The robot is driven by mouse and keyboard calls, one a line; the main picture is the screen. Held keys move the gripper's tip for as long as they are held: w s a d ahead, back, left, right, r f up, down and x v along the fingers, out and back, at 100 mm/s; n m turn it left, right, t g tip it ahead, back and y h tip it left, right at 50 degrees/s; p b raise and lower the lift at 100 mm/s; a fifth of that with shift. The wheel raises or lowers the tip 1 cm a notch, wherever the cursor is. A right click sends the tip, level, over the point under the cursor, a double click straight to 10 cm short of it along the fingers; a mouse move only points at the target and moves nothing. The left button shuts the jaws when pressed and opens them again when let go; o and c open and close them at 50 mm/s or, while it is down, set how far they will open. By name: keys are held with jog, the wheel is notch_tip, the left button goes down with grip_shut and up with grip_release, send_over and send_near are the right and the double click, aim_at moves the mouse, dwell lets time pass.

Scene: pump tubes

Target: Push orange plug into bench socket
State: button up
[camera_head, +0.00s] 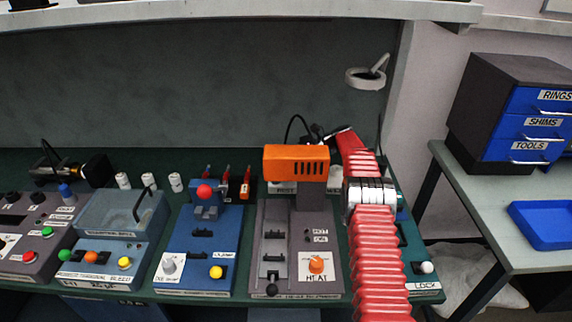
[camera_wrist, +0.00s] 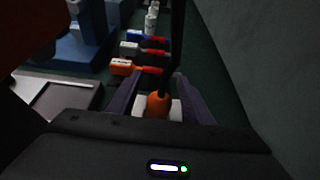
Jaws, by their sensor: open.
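The orange plug (camera_wrist: 158,105) shows in the wrist view, with a black cable (camera_wrist: 177,50) rising from it. A white block (camera_wrist: 176,108) lies behind and beneath the plug; I cannot tell whether the plug is seated in it. My gripper (camera_wrist: 157,84) is open, with one dark purple finger on each side of the plug. I cannot tell if either finger touches it. In the head view my gripper (camera_head: 316,133) is at the back of the bench, behind the orange heater head (camera_head: 296,162), which hides the plug.
The heat station (camera_head: 297,245), blue clamp station (camera_head: 205,240) and grey-blue bath (camera_head: 118,225) line the bench front. A ring lamp (camera_head: 366,78) hangs above. Drawers (camera_head: 520,115) stand right.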

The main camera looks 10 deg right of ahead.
jog(key=shift+w+a+f, duration=0.1)
jog(key=shift+a+f, duration=0.05)
jog(key=shift+a, duration=0.2)
dwell(0.3)
jog(key=c, duration=1.1)
